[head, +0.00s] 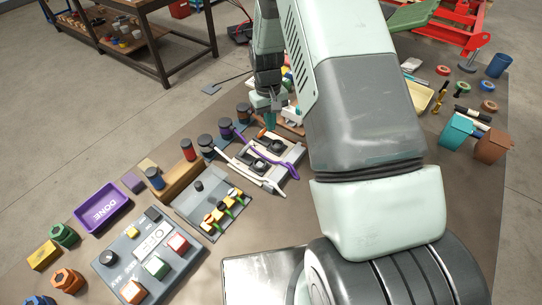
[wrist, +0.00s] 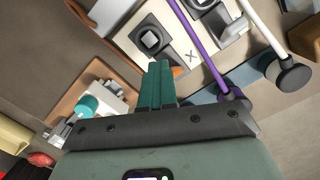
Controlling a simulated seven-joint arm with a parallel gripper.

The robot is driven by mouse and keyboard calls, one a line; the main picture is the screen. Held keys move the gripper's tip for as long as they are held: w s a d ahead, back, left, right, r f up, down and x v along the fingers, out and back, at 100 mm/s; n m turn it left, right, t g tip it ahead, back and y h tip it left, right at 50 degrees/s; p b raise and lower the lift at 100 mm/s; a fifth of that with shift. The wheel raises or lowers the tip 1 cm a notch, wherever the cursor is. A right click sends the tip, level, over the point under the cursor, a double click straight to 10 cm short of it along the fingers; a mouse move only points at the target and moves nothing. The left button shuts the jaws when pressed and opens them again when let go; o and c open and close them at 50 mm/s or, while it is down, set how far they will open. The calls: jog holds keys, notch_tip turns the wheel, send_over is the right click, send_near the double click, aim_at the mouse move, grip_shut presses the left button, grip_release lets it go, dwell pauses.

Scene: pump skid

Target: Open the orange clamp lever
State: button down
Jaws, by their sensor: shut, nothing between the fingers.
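The orange clamp lever (head: 262,133) shows as a small orange piece at the far end of the pale clamp plate (head: 291,163) in the head view. In the wrist view a curved orange part (wrist: 179,71) shows right beside my fingertips, partly hidden by them; I cannot tell whether they touch. The plate's dark square clamp blocks (wrist: 150,38) lie just beyond. My gripper (head: 270,119) points down at the plate's far end, its teal fingers (wrist: 158,68) closed together and empty.
A white and teal fixture (wrist: 90,103) sits left of my fingers in the wrist view. A purple DONE tray (head: 84,220) lies farther left.

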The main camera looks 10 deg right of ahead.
jog(key=shift+t, duration=0.5)
jog(key=shift+w+a+f, duration=0.45)
jog(key=shift+w+a, duration=0.1)
jog(key=shift+a, duration=0.2)
jog(key=shift+w+a+f, duration=0.45)
jog(key=shift+w+a, duration=0.15)
jog(key=shift+a, duration=0.2)
jog(key=shift+w+a+f, duration=0.45)
jog(key=shift+w+a, duration=0.1)
jog(key=shift+a, duration=0.2)
jog(key=shift+s+d+r, duration=0.1)
jog(key=shift+d+r, duration=0.2)
jog(key=shift+r, duration=0.35)
jog(key=shift+d+r, duration=0.25)
jog(key=shift+r, duration=0.35)
jog(key=shift+d+r, duration=0.1)
jog(key=shift+r, duration=1.75)
